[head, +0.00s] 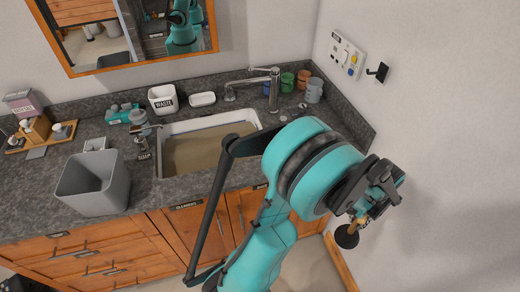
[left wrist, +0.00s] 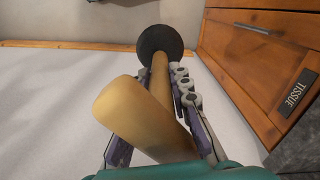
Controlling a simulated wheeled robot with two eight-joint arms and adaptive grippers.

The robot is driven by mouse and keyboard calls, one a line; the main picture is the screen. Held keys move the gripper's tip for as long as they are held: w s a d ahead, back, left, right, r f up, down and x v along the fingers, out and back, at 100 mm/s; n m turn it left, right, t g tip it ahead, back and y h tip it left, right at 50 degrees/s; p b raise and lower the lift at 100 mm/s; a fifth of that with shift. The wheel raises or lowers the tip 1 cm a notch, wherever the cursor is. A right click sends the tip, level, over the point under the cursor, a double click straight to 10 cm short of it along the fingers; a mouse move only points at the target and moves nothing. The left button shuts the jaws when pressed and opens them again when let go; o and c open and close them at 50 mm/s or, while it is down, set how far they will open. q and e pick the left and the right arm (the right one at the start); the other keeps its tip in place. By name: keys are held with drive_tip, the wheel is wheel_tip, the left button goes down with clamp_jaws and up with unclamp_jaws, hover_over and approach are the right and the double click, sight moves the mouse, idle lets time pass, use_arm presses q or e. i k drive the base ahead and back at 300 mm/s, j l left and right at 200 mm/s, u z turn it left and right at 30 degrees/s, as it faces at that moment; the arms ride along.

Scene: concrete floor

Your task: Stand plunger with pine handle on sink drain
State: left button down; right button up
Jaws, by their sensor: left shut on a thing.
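My left gripper (head: 374,200) is shut on the plunger's pine handle (left wrist: 130,110), to the right of the counter by the white wall. The plunger's dark rubber cup (head: 346,237) hangs below the gripper in the head view. In the left wrist view the black cup (left wrist: 160,40) lies beyond the fingers (left wrist: 170,85), and the pale wooden handle runs back between them toward the camera. The sink (head: 195,158) is set into the grey counter, left of my arm, with a white rim and brownish inside. Its drain cannot be made out. My right gripper is out of view.
A chrome faucet (head: 253,82) stands behind the sink, with coloured cups (head: 287,82) to its right. A grey bin (head: 95,183), soap dispenser (head: 139,146) and white waste pot (head: 163,99) crowd the counter's left. A dark hook (head: 378,71) juts from the right wall.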

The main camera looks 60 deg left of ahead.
sight(214, 153)
drive_tip(key=l+u, duration=0.1)
drive_tip(key=u, duration=0.8)
